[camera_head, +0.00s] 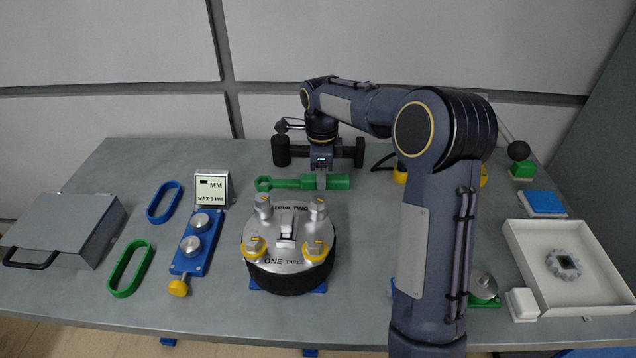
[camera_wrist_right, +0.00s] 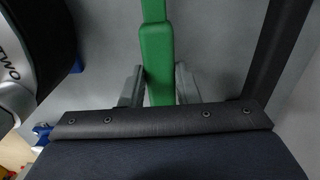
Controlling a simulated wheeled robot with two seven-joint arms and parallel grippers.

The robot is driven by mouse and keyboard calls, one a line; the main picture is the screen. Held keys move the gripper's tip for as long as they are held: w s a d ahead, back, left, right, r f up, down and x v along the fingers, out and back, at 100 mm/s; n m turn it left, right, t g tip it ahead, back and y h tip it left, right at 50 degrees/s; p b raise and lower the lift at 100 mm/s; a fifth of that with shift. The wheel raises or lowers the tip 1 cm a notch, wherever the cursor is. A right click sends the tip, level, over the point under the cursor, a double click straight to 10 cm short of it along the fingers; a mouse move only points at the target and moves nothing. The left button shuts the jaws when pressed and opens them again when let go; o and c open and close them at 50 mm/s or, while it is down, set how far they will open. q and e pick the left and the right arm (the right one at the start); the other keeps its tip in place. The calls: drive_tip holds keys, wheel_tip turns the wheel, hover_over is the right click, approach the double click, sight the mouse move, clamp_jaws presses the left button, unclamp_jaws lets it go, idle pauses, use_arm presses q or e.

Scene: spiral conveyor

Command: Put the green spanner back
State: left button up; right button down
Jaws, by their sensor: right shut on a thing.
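The green spanner (camera_head: 292,184) lies crosswise behind the round drum with a metal top (camera_head: 287,235), its ring end to the left and its thick handle to the right. My right gripper (camera_head: 321,184) comes down on it from above and is shut on its handle. In the right wrist view the green handle (camera_wrist_right: 157,62) runs between the two grey fingers (camera_wrist_right: 158,87). I cannot tell whether the spanner touches the table or hangs just above it. My left gripper is not in view.
A dark bar (camera_head: 281,151) shows behind my right gripper. A gauge sign (camera_head: 212,188), blue block with knobs (camera_head: 196,243), green loop (camera_head: 130,269), blue loop (camera_head: 164,203) and grey case (camera_head: 62,230) are left. A white tray (camera_head: 600,298) is right. My right arm covers the right-middle table.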

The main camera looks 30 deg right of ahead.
drive_tip(key=shift+f, duration=1.45)
drive_tip(key=shift+f, duration=0.2)
drive_tip(key=c, duration=1.1)
unclamp_jaws()
